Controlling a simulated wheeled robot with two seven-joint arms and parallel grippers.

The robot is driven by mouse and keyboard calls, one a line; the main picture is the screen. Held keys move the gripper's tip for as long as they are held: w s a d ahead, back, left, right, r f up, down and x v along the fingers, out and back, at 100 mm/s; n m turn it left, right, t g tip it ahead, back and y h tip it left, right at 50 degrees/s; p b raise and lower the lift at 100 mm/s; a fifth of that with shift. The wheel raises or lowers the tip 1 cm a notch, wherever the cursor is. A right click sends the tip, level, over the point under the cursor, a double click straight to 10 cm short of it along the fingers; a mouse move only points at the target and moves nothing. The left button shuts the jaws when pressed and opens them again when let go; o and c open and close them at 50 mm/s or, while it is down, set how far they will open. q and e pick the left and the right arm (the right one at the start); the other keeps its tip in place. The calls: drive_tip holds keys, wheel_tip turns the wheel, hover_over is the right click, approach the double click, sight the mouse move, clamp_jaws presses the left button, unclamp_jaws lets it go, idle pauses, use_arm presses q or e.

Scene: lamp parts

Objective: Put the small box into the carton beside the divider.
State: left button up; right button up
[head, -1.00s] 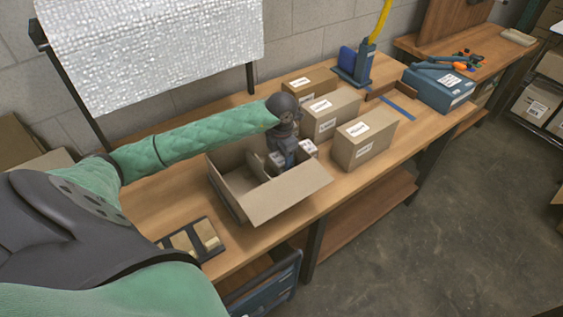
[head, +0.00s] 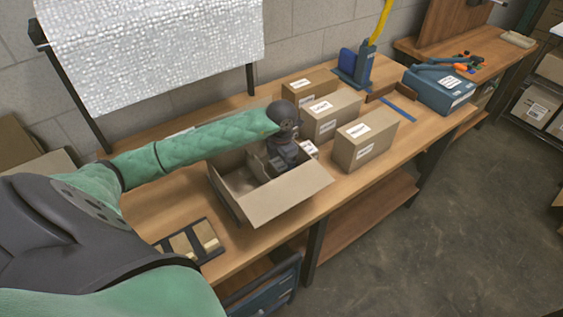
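The open tan carton (head: 285,198) stands on the workbench in the head view, its front flap folded outward. A tan upright piece inside it, probably the divider (head: 258,168), shows beside my gripper. My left gripper (head: 283,166) reaches down into the right part of the carton. Its fingertips are mostly hidden by the carton and my wrist, so I cannot tell whether they are open or hold anything. A small white-labelled surface (head: 310,148) shows just right of the gripper; I cannot tell whether it is the small box. My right gripper is out of view.
Several closed labelled boxes, including a near one (head: 364,142), stand right of the carton. A blue tape dispenser (head: 354,65) and a blue case (head: 440,90) are farther back. A dark-framed tray (head: 192,240) lies at the front left. The bench front is clear on the right.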

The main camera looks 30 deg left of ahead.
sight(282, 163)
use_arm(q)
drive_tip(key=shift+r, duration=0.15)
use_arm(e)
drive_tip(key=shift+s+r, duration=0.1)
use_arm(q)
wheel_tip(282, 163, up, 12)
drive_tip(key=p, duration=0.3)
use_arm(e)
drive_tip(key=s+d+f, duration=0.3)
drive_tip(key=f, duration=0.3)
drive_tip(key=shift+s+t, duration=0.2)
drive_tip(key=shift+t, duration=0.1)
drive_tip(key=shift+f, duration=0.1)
